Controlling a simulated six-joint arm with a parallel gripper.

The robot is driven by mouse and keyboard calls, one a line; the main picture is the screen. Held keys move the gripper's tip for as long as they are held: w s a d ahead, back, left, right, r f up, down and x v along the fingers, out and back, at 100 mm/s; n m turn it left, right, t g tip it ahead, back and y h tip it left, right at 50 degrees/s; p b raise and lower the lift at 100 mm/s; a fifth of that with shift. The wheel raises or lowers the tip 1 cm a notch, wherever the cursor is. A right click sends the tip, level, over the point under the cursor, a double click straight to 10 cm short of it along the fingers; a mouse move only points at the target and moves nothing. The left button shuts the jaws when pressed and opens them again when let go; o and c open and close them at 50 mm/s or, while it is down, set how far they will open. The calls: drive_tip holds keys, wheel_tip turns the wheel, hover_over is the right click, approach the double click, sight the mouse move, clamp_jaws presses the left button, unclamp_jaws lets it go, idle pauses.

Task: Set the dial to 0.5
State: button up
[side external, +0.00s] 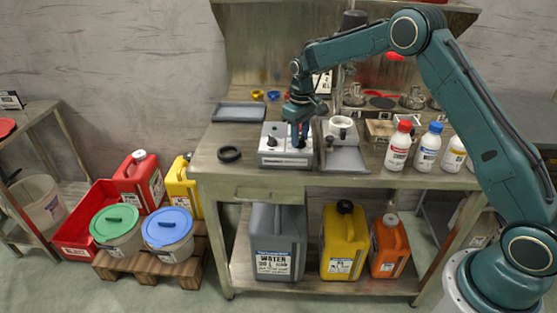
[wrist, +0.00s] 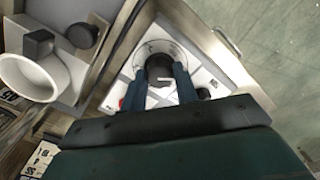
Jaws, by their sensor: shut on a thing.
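The dial (wrist: 159,68) is a dark round knob with a light pointer mark. It sits inside a clear ring on the white top of a small box-shaped device. The device (side external: 273,158) stands on the workbench, left of centre in the side view. My gripper (wrist: 162,88) comes down over the device and is shut on the dial, with one finger on each side of it. In the side view my gripper (side external: 299,140) hides the dial. Any scale numbers are too small to read.
A white cup-like holder (side external: 341,127) stands just right of the device. A black ring (side external: 229,154) lies to its left, and a grey tray (side external: 239,112) lies behind. Bottles with red (side external: 398,148) and blue (side external: 428,147) caps stand further right.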

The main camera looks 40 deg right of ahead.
sight(300, 138)
drive_tip(key=shift+r, duration=0.1)
drive_tip(key=o, duration=1)
wheel_tip(300, 138, up, 14)
drive_tip(key=shift+f, duration=0.1)
idle(0.4)
